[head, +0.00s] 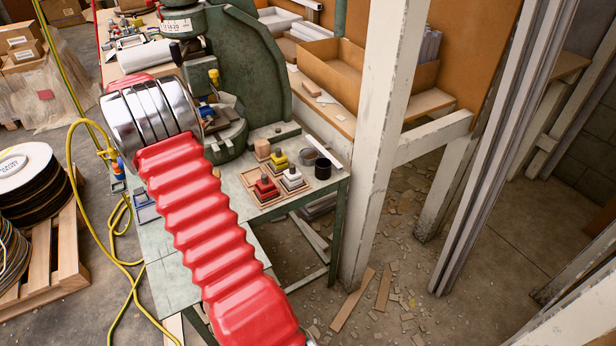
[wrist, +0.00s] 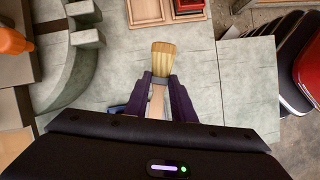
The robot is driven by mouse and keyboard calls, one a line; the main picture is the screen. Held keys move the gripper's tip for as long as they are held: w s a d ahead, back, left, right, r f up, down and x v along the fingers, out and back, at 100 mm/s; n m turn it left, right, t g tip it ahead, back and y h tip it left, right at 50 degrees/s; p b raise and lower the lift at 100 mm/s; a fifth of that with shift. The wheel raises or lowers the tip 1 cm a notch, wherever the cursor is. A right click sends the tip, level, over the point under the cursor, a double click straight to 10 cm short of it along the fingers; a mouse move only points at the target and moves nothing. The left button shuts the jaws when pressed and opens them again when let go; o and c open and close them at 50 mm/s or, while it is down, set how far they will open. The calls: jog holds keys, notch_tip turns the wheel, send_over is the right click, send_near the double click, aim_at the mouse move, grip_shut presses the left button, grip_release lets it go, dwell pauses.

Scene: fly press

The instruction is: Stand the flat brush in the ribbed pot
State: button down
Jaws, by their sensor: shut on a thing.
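In the wrist view my gripper (wrist: 161,79) is shut on the flat brush (wrist: 163,60). The pale bristles point away from me, beyond the fingertips, and the wooden handle lies between the dark fingers. The brush is over the grey-green bench top; whether it touches it I cannot tell. In the head view my red arm covers part of the bench, and I cannot make out the gripper or brush. A dark round pot (head: 322,169) stands near the bench's right corner, next to a grey round pot (head: 308,157). Ribs are too small to tell on either.
The green fly press (head: 262,75) rises beside my arm. Wooden trays with red, yellow and white knobbed pieces (head: 267,187) lie left of the pots. A white post (head: 380,130) stands close right of the bench. A yellow hose (head: 73,170) runs along the left.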

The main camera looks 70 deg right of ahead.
jog(key=s+d+r+n, duration=0.1)
jog(key=s+d+r, duration=0.1)
jog(key=s+d, duration=0.5)
jog(key=s+d+r+n, duration=0.1)
jog(key=s+d+r, duration=0.2)
jog(key=s+d, duration=0.4)
jog(key=s+d+r+n+t, duration=0.1)
jog(key=s+d+r, duration=0.2)
jog(key=s+d, duration=0.5)
jog(key=s, duration=1.1)
jog(key=shift+h, duration=0.4)
jog(key=shift+f, duration=2.4)
jog(key=shift+f, duration=2.5)
jog(key=shift+f, duration=0.45)
jog(key=c, duration=1.5)
grip_release()
